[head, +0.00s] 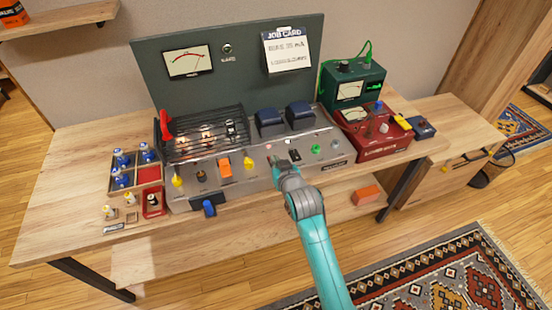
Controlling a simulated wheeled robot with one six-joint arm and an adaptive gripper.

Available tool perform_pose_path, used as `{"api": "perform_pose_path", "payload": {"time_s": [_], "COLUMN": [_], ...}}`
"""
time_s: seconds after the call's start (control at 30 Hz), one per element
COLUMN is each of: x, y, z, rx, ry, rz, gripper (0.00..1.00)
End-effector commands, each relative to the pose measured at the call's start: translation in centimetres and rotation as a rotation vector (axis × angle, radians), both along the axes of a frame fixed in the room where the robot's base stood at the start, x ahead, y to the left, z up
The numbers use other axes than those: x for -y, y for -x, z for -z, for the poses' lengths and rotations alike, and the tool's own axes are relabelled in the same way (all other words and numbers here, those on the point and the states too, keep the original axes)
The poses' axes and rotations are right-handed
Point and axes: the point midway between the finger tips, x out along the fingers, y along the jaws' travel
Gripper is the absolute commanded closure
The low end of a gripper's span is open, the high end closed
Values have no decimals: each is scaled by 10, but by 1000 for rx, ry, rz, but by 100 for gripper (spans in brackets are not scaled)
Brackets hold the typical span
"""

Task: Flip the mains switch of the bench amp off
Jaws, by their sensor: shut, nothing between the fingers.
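The bench amp (262,181) is a grey chassis with a sloping front panel, standing on the wooden workbench. Small glowing tubes show under its black wire cage (205,133). The panel carries yellow knobs, an orange block-shaped control (224,167), a small dark control with a light part (293,154) and a green knob (316,148). I cannot tell for sure which of these is the mains switch, or its position. My gripper (274,161) is shut and empty, at the right-centre of the panel, just left of the dark control. It hides part of the panel; contact cannot be told.
A dark green backboard (150,60) with a meter and a job card (288,52) stands behind. Red (374,150) and green (352,72) instruments stand to the right. A divided tray (123,196) of tubes lies to the left. An orange block (366,195) lies on the lower shelf.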

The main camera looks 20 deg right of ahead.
Motion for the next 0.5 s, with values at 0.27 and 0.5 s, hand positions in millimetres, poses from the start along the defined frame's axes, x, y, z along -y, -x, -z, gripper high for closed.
{"api": "perform_pose_path", "payload": {"time_s": [0.27, 0.5], "x": [0, 0], "y": [1, 2], "z": [3, 6], "rx": [-1, 0], "ry": [0, 0], "rz": [0, 0], "gripper": [100, 100]}}
